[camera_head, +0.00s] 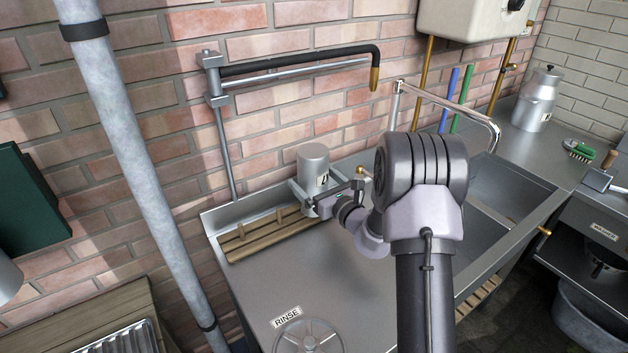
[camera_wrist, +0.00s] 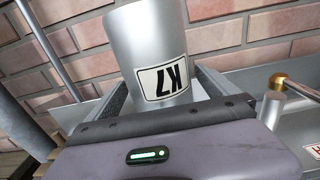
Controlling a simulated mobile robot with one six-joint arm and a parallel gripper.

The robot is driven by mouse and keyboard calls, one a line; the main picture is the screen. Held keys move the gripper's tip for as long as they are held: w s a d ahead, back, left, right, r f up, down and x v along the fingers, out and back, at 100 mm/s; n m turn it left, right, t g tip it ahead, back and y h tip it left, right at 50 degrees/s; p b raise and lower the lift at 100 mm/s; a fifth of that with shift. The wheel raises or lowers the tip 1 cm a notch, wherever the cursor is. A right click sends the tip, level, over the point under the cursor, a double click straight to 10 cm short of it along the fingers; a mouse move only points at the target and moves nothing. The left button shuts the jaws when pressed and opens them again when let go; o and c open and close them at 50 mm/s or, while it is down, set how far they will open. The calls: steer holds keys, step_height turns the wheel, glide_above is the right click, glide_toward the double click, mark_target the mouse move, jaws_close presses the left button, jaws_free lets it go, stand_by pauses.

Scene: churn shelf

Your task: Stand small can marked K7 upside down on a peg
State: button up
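The small metal can (camera_head: 313,165) is at the back of the steel sink unit, by the right end of a wooden drying rack (camera_head: 268,243). Its plain flat end faces up. In the wrist view the can (camera_wrist: 148,40) shows its K7 label upside down. My gripper (camera_head: 318,190) has a finger on each side of the can and appears shut on it. The gripper body (camera_wrist: 160,135) hides the can's lower end. Small upright pegs seem to stand on the rack; whether one is under the can is hidden.
A swing pipe (camera_head: 300,65) is fixed to the brick wall above. A bent tap (camera_head: 450,105) stands behind the basins. A brass tap (camera_wrist: 278,82) is close on the gripper's right. A grey pipe (camera_head: 130,150) rises at left. The RINSE area (camera_head: 310,338) in front is clear.

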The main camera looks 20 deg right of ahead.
steer(key=s+d+p, duration=0.2)
steer(key=s+d, duration=0.1)
steer(key=s, duration=1.4)
steer(key=shift+d+p, duration=0.15)
steer(key=shift+p, duration=0.2)
